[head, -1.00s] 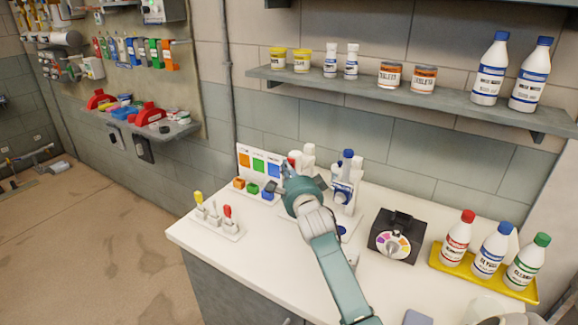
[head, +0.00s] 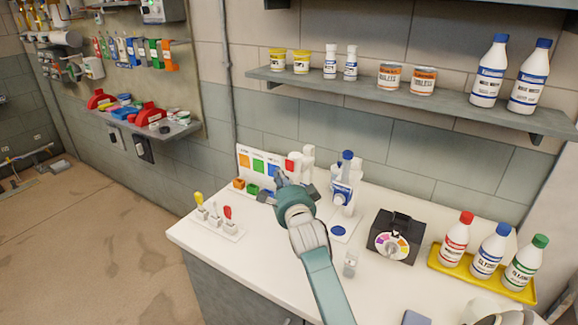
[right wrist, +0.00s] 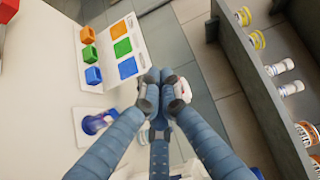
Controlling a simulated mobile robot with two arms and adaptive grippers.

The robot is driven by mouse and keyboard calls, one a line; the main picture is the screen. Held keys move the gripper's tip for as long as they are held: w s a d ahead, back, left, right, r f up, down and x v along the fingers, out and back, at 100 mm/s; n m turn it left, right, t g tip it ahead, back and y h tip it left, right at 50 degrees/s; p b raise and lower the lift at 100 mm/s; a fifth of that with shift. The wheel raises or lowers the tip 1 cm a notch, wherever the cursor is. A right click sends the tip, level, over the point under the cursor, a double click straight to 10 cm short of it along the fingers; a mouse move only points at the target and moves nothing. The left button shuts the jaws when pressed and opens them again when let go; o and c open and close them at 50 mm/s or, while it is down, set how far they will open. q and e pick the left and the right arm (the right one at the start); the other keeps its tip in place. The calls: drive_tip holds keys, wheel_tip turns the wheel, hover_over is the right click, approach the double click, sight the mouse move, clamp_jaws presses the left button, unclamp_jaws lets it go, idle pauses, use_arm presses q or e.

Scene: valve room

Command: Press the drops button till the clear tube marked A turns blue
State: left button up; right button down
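My right gripper (head: 279,180) is over the back of the white bench, in front of a white apparatus with a red part (head: 293,162). In the right wrist view its fingertips (right wrist: 165,88) are together, and a bit of white and red shows just beyond them. I cannot tell whether they touch it. A white stand with a blue cap (head: 344,185) is to the right, with a blue disc (head: 338,231) on its base. A small clear piece (head: 350,264) stands in front of it; no mark is readable. No button label or letter A can be read.
A colour card (head: 258,162) with coloured cubes stands left of the gripper. A black dial box (head: 396,237) and a yellow tray (head: 440,262) of bottles are to the right. A shelf (head: 400,98) hangs above. The bench front middle is mostly clear.

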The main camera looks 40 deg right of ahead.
drive_tip(key=a, duration=0.1)
drive_tip(key=s+a, duration=0.1)
drive_tip(key=shift+s+a, duration=0.1)
drive_tip(key=shift+a, duration=0.3)
idle(0.6)
